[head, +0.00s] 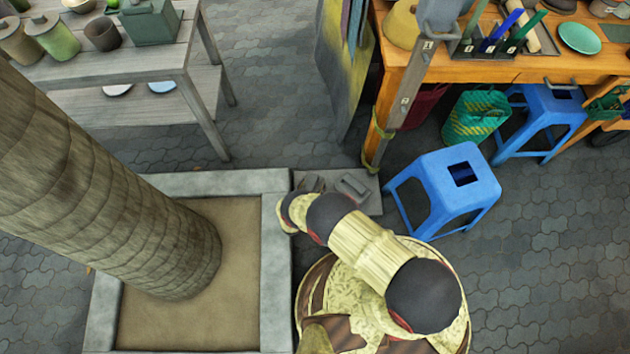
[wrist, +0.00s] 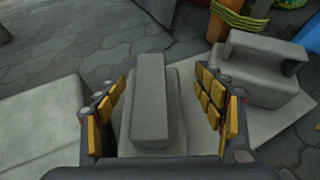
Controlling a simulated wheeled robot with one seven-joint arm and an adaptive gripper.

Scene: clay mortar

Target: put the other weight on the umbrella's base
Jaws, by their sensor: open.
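A grey block-like weight (wrist: 150,105) with a raised bar handle lies between the fingers of my gripper (wrist: 161,76) in the wrist view. My gripper is open, with gaps between its fingers and the handle. A second grey weight (wrist: 262,72) with an arched handle sits to the right; it also shows in the head view (head: 352,187). A flat grey slab (wrist: 235,143) lies beneath them and looks like the umbrella's base; it also shows in the head view (head: 366,205). In the head view my arm hides the gripper and part of the nearer weight.
A stone-edged planter (head: 277,270) with a thick trunk (head: 130,200) borders the slab on the left. A blue stool (head: 455,185) stands to the right. An orange workbench (head: 480,70) stands behind, with a tied post (head: 380,125) near the slab. Paving is clear at the lower right.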

